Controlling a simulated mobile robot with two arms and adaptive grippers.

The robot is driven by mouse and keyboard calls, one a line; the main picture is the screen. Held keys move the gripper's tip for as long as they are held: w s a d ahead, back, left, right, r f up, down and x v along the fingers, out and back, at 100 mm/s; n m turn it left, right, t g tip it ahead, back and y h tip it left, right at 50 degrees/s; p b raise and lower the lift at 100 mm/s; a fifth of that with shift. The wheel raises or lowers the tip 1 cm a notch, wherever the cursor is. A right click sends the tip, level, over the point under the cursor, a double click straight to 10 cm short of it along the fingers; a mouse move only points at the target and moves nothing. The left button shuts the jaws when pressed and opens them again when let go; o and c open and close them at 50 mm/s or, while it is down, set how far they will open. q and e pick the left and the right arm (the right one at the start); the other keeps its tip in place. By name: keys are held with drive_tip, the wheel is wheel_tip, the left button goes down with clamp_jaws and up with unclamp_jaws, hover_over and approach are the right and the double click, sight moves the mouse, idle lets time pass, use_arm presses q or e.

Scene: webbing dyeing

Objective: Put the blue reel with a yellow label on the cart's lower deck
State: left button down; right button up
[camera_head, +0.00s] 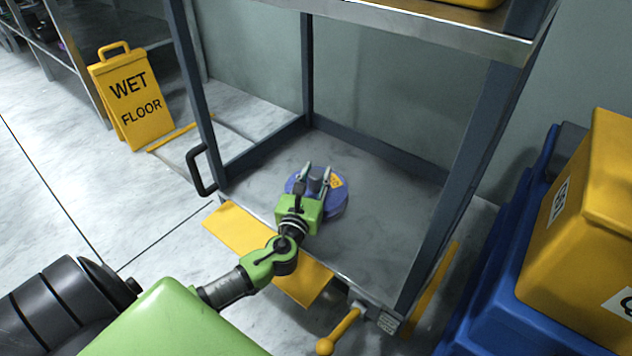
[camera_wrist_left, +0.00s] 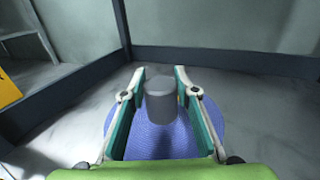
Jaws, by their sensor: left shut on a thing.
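The blue reel (camera_head: 334,204) has a yellow label (camera_head: 336,182) and a grey hub (camera_wrist_left: 161,98). It lies flat, at or just above the cart's grey lower deck (camera_head: 390,225), near the open front; I cannot tell whether it touches. My left gripper (camera_head: 315,172) reaches in over the front edge and is shut on the reel, with its fingers on both sides of the hub. In the left wrist view the blue woven face (camera_wrist_left: 160,137) shows between and beside the fingers. My right gripper is in neither view.
Dark cart posts (camera_head: 459,185) and low side rails (camera_head: 380,150) frame the deck, with an upper shelf (camera_head: 420,25) overhead. A yellow flap (camera_head: 240,230) lies at the front edge. A wet floor sign (camera_head: 137,100) stands left; yellow and blue bins (camera_head: 580,220) stand right.

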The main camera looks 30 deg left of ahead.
use_arm(q)
drive_tip(key=shift+r, duration=0.1)
drive_tip(key=c, duration=1.6)
unclamp_jaws()
drive_tip(key=shift+f, duration=0.2)
drive_tip(key=shift+r, duration=0.2)
drive_tip(key=p+v, duration=0.4)
drive_tip(key=v, duration=0.7)
drive_tip(key=shift+s, duration=0.15)
drive_tip(key=shift+s+d, duration=0.15)
drive_tip(key=shift+s, duration=0.15)
